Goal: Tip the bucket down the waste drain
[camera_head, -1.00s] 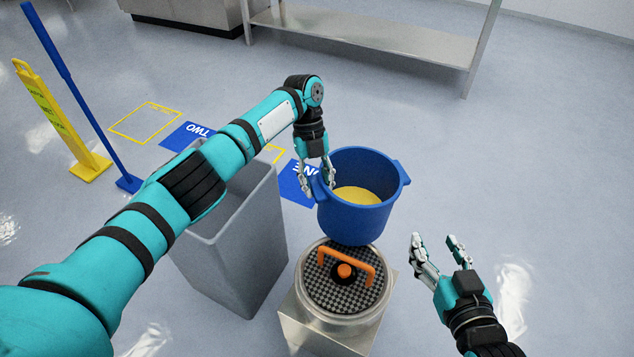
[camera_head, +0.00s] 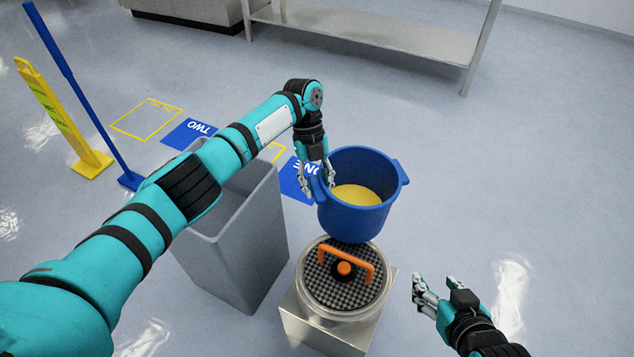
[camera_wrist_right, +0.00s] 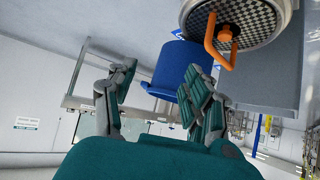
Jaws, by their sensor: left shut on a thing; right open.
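The blue bucket (camera_head: 352,212) holds yellow contents (camera_head: 356,195) and hangs upright just behind the drain. My left gripper (camera_head: 318,188) is shut on the bucket's left rim or handle; the exact contact is partly hidden. The waste drain (camera_head: 345,275) is a round checkered grate with an orange handle (camera_head: 347,256) on a steel box. My right gripper (camera_head: 433,290) is open and empty, to the right of the drain. In the right wrist view the bucket (camera_wrist_right: 178,72) and drain grate (camera_wrist_right: 240,20) lie beyond the open fingers (camera_wrist_right: 160,105).
A grey bin (camera_head: 235,250) stands left of the drain, under my left arm. Blue and yellow floor markings (camera_head: 190,135) lie behind it. A yellow sign (camera_head: 60,120) and blue pole (camera_head: 80,90) stand at the left. A steel table (camera_head: 380,35) is at the back. Floor at right is clear.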

